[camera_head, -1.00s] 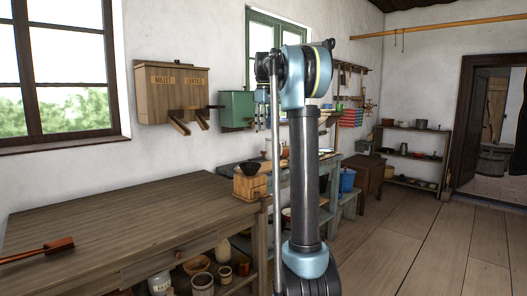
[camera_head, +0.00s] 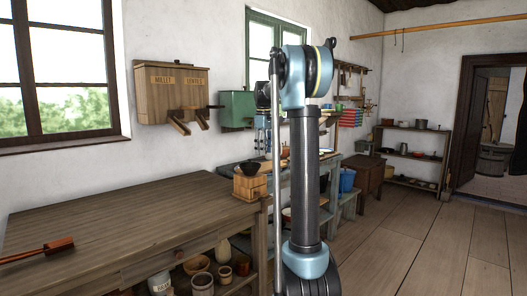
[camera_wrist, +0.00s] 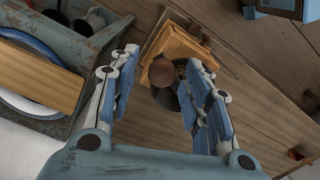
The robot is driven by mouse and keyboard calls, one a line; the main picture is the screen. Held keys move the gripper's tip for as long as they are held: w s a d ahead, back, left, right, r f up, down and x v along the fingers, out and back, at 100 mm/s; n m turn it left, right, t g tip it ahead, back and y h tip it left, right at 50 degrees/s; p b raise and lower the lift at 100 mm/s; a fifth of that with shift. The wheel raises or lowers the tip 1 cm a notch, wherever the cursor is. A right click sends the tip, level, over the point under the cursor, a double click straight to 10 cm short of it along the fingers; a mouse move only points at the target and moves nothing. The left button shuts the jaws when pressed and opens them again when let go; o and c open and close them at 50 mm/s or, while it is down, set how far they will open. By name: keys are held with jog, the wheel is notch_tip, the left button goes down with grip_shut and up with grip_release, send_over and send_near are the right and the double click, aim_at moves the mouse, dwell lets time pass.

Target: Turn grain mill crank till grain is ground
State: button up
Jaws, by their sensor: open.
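The grain mill (camera_head: 251,187) is a small wooden box with a dark bowl on top, standing at the far right end of the wooden workbench (camera_head: 110,222). In the wrist view, the mill's wooden body (camera_wrist: 182,45) lies beyond and between my fingertips, with the dark bowl (camera_wrist: 168,98) below it. A round brown knob (camera_wrist: 162,71), seemingly the crank's handle, shows between the fingers. My gripper (camera_wrist: 162,64) is open and empty, with one finger on each side of the knob in the picture. Contact cannot be told. In the head view, my arm partly hides the gripper.
A millet and lentils box (camera_head: 172,92) and a green box (camera_head: 236,108) hang on the wall. In the wrist view, a grey-blue counter (camera_wrist: 62,45) with dishes lies left. Open floor (camera_head: 420,240) is at right.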

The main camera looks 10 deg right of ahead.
grip_shut()
jog(key=shift+d, duration=0.1)
